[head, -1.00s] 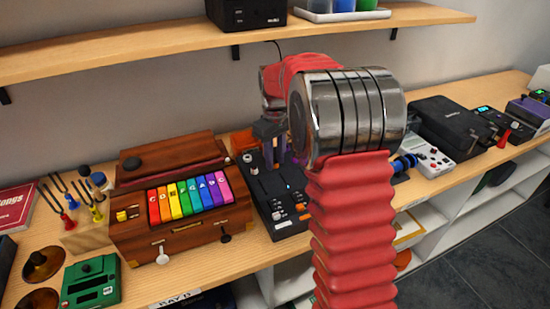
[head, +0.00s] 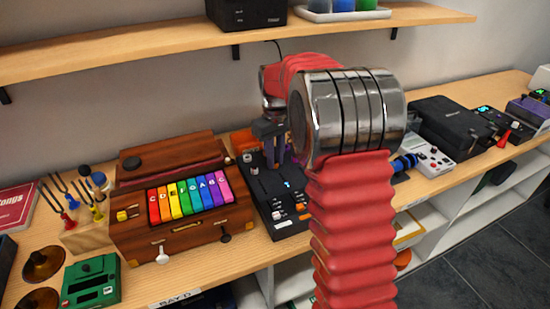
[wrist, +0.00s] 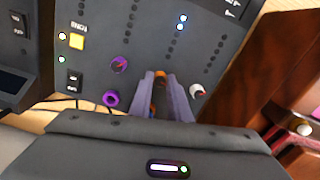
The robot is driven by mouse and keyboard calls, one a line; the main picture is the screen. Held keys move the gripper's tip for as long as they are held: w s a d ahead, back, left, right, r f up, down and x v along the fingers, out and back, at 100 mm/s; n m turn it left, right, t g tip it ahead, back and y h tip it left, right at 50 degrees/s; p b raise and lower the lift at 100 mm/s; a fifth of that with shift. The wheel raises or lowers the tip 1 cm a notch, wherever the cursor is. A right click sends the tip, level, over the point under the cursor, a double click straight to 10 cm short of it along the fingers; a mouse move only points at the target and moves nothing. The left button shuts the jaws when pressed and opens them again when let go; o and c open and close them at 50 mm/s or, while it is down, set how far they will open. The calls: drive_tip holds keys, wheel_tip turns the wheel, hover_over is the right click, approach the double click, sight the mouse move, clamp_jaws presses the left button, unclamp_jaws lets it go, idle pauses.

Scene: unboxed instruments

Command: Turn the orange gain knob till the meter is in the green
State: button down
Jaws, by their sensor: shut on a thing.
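The orange gain knob (wrist: 159,80) sits on a black panel in the wrist view, its top showing between my two fingertips. My gripper (wrist: 163,88) is shut on it, one purple-grey finger on each side. In the head view my gripper (head: 274,152) points down at the black device (head: 265,193). A meter column (wrist: 180,28) of small dots has pale blue-white lights lit near its upper part in the wrist view. No green light shows in that column. The knob is hidden in the head view.
Purple knobs (wrist: 119,64) and a white knob (wrist: 197,91) flank my fingers closely. A wooden box with coloured keys (head: 189,197) stands left of the device. A white meter box (head: 427,155) and a black case (head: 452,127) stand right. A shelf (head: 150,45) hangs above.

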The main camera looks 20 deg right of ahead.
drive_tip(key=m, duration=0.4)
drive_tip(key=shift+m, duration=1.6)
drive_tip(key=c, duration=1.7)
unclamp_jaws()
drive_tip(key=shift+o, duration=0.2)
drive_tip(key=shift+r, duration=0.15)
wheel_tip(320, 180, up, 14)
drive_tip(key=shift+f, duration=0.25)
drive_tip(key=shift+w, duration=0.1)
